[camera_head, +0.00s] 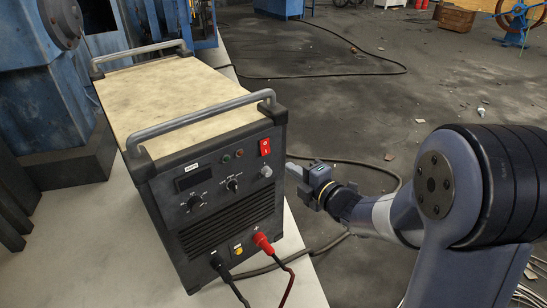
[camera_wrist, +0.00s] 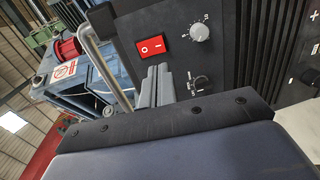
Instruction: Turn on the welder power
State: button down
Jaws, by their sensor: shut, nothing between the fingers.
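The welder (camera_head: 205,170) is a black box with a pale worn top and two grey bar handles. Its red power switch (camera_head: 265,146) sits at the upper right of the front panel. In the wrist view the switch (camera_wrist: 151,45) shows white O and I marks; which side is pressed I cannot tell. My gripper (camera_head: 289,165) is just right of the panel's right side, below the switch's height. In the wrist view its two grey fingers (camera_wrist: 157,72) are together and empty, their tips just below the switch in the picture. I cannot tell the gap to the panel.
Knobs (camera_head: 195,202) sit lower on the panel, with a grey one (camera_head: 266,171) below the switch. Red (camera_head: 263,243) and black (camera_head: 219,265) cable plugs stick out at the bottom front. The welder stands on a pale surface (camera_head: 110,250). A cable crosses the dark floor.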

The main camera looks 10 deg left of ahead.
aim_at(267, 153)
jog(key=x, duration=0.9)
jog(key=shift+f+b, duration=0.1)
jog(key=shift+b, duration=0.3)
jog(key=shift+a+f+b, duration=0.1)
jog(key=shift+f+b, duration=0.2)
jog(key=shift+b, duration=0.65)
jog(key=shift+w+r+p, duration=0.1)
jog(key=shift+r+p, duration=0.2)
jog(key=shift+f, duration=0.1)
